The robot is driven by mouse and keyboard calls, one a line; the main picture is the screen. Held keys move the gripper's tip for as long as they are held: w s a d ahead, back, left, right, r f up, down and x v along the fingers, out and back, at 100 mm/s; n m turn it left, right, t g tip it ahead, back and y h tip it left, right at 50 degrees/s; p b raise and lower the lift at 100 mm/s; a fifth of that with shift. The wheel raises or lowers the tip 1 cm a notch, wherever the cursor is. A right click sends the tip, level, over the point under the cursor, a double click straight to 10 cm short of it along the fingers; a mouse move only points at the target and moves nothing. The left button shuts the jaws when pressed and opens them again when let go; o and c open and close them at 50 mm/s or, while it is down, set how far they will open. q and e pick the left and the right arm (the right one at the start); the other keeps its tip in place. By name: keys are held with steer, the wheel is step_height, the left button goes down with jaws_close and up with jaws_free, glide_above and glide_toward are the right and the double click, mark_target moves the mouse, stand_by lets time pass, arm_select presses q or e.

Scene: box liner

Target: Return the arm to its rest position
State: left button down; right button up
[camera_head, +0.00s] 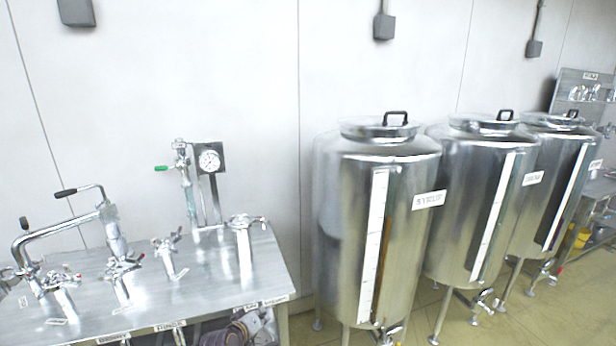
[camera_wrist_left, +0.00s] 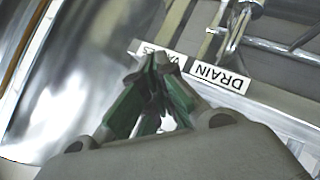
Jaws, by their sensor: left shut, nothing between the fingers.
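My left gripper (camera_wrist_left: 156,64) shows in the left wrist view, with green-padded fingers angled together until their tips meet. It is shut and nothing shows between the tips. Its tips appear in front of two white labels, one reading DRAIN (camera_wrist_left: 218,78); I cannot tell how far apart they are. A curved shiny steel surface (camera_wrist_left: 75,75) fills the left of that view. In the head view I cannot make out either gripper or arm. My right gripper is in neither view.
A steel bench (camera_head: 205,270) with valves, a bent pipe (camera_head: 60,232) and a dial gauge (camera_head: 209,160) stands at left. Steel tanks with lids stand to its right, the nearest one (camera_head: 345,230) beside the bench. Tiled floor (camera_head: 535,310) is open at lower right.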

arm_select(q)
steer(key=s+a+r+m+g+y, duration=0.15)
steer(key=s+a+m+g, duration=0.25)
steer(key=s, duration=1.3)
steer(key=s+a+m+g+y, duration=0.2)
steer(key=s+a+m+g, duration=0.15)
steer(key=s, duration=1.45)
step_height(320, 180, down, 32)
steer(key=s+f+g, duration=0.1)
steer(key=s+g, duration=0.1)
steer(key=s+a+f, duration=0.2)
steer(key=s+f, duration=0.8)
steer(key=s, duration=0.1)
steer(key=s+a+f, duration=0.2)
steer(key=s+f, duration=0.8)
steer(key=s, duration=0.1)
steer(key=shift+s+m+g, duration=0.3)
steer(key=shift+m+g, duration=0.05)
